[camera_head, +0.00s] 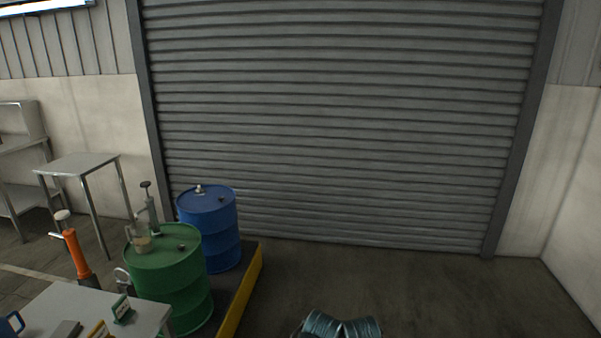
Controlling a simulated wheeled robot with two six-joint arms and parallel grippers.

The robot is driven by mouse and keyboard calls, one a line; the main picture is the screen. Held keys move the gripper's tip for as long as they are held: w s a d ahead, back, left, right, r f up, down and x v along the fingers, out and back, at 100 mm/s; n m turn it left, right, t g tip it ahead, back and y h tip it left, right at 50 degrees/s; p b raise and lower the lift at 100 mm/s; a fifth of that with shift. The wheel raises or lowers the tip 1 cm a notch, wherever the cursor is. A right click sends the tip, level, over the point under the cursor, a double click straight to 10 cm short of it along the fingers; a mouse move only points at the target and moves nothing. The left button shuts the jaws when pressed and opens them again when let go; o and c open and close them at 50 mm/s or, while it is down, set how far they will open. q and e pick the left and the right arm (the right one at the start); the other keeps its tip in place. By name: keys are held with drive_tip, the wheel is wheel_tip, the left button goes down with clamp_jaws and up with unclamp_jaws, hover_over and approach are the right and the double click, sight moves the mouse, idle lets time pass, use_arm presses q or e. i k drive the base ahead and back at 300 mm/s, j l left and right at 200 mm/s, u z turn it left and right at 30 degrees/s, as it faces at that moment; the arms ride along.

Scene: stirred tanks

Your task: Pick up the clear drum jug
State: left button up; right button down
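A small clear jug (142,243) with a brownish content stands on the top of the green drum (172,275), toward its left rim. It is see-through, and its handle is hard to make out. A grey-green hand pump (152,208) rises close behind it. Neither of my grippers shows in the head view, so I cannot see what they hold.
A blue drum (210,228) stands behind the green one; both are by a yellow-edged platform (247,290). An orange pump (77,256) and a pale table (80,305) with small signs are at lower left. Floor (440,285) right of the platform is largely clear.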

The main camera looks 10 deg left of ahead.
sight(140, 234)
drive_tip(key=i, duration=0.85)
drive_tip(key=i+u, duration=0.15)
drive_tip(key=i, duration=0.7)
drive_tip(key=i+u, duration=0.45)
drive_tip(key=i+l+u, duration=0.15)
drive_tip(key=i+u, duration=0.3)
drive_tip(key=i+l+u, duration=0.3)
drive_tip(key=u, duration=0.15)
drive_tip(key=i+l+u, duration=0.45)
